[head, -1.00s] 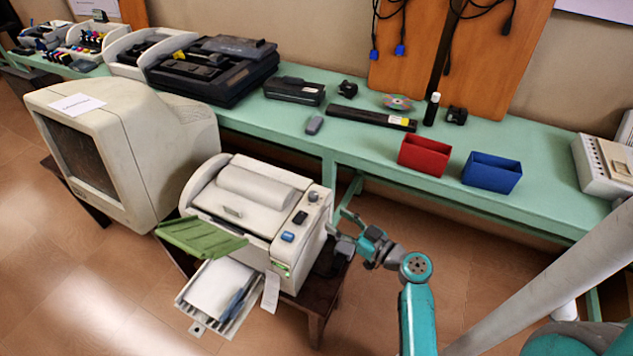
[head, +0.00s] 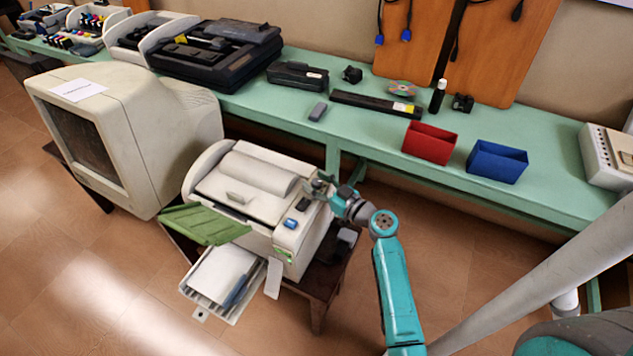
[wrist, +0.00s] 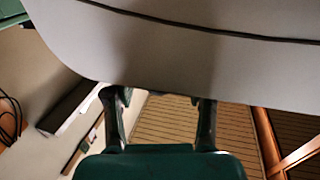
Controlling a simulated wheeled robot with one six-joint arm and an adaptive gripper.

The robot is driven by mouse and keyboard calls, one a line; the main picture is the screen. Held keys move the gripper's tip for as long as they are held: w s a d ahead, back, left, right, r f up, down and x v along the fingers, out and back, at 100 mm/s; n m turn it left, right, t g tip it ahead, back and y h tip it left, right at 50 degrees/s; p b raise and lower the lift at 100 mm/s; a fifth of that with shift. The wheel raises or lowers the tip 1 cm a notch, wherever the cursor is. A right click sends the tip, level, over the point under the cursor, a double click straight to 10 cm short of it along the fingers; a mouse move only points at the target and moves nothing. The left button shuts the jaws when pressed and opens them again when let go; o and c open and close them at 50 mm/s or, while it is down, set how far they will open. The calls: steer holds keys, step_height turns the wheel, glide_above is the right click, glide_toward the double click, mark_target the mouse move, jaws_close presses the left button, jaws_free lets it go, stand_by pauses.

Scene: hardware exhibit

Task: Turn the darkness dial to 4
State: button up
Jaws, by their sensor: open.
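The off-white printer (head: 232,188) stands on a small dark wooden table. Its control strip has a blue button (head: 290,223) and a dark switch (head: 304,204). The dark dial at the strip's back end is hidden behind my gripper (head: 319,184), so its setting cannot be read. My gripper is at the printer's back right corner, at the dial's place. In the wrist view its two dark fingers (wrist: 160,98) are apart, with their tips at the edge of a pale housing. I cannot tell whether they touch the dial.
A green flap (head: 205,224) and a paper tray (head: 215,280) stick out at the printer's front. A beige monitor (head: 170,125) stands to the left. The green bench (head: 360,135) behind holds a red bin (head: 430,143) and a blue bin (head: 497,162).

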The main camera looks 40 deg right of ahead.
steer(key=shift+w, duration=0.1)
jaws_close()
steer(key=m+h, duration=0.1)
steer(key=h, duration=0.1)
steer(key=shift+a+m+h, duration=0.15)
steer(key=shift+m+h, duration=0.25)
steer(key=shift+f+m+g+h, duration=0.2)
steer(key=shift+m+g+h, duration=0.2)
steer(key=shift+m+h, duration=0.9)
steer(key=shift+h, duration=0.4)
steer(key=shift+r+h, duration=0.1)
steer(key=shift+h, duration=0.4)
